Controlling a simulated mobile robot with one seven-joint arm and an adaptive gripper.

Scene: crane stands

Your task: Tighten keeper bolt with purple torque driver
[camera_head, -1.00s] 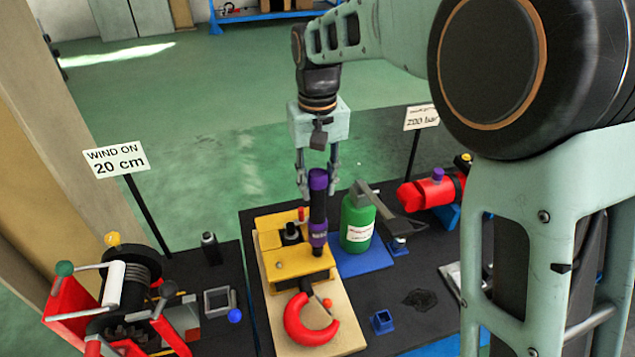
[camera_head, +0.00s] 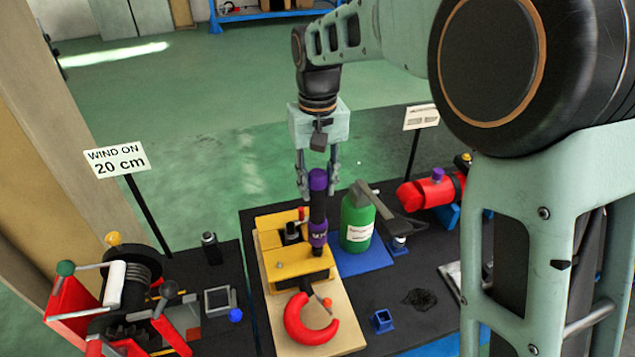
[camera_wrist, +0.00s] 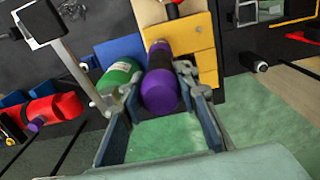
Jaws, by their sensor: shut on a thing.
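The purple and black torque driver (camera_head: 318,211) stands upright over the yellow hook block (camera_head: 303,262) on its pale board. My gripper (camera_head: 318,180) is above the block, shut on the driver's purple upper end. In the wrist view the driver (camera_wrist: 161,88) sits between the fingers of my gripper (camera_wrist: 162,98), its purple cap towards the camera. The driver's lower tip meets the yellow block, but the keeper bolt is hidden and I cannot tell how the tip sits on it. A red hook (camera_head: 307,322) lies at the block's front.
A green bottle (camera_head: 357,224) stands on a blue mat close right of the driver. A red pump-like unit (camera_head: 432,190) is farther right. A red winch (camera_head: 75,302) and a "WIND ON 20 cm" sign (camera_head: 117,160) stand left. Dark bench around the small blue square holder (camera_head: 382,320) is mostly free.

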